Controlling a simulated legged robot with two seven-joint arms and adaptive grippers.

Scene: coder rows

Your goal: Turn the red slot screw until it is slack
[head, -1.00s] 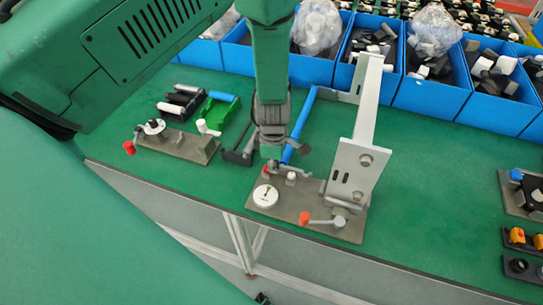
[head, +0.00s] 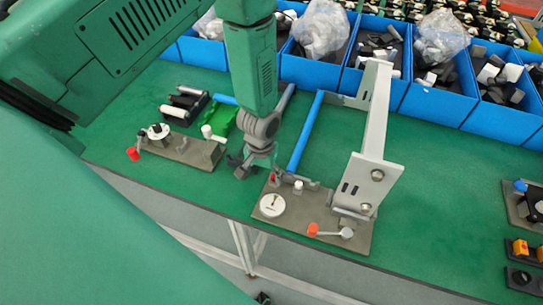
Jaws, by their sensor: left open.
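A grey fixture plate (head: 325,226) lies near the front edge of the green table. A small red part (head: 275,177), perhaps the red slot screw, shows at its back left corner; its slot is too small to make out. My left gripper (head: 242,168) points down just left of this corner, open and empty, apart from the red part. A white round dial (head: 272,205) and a lever with an orange-red knob (head: 312,229) are on the same plate. My right gripper is not in view.
A tall light grey bracket (head: 375,150) and a blue bar (head: 306,132) stand right of my gripper. Another fixture plate (head: 180,147) with a red-knobbed lever is at the left. Blue bins (head: 435,101) line the back.

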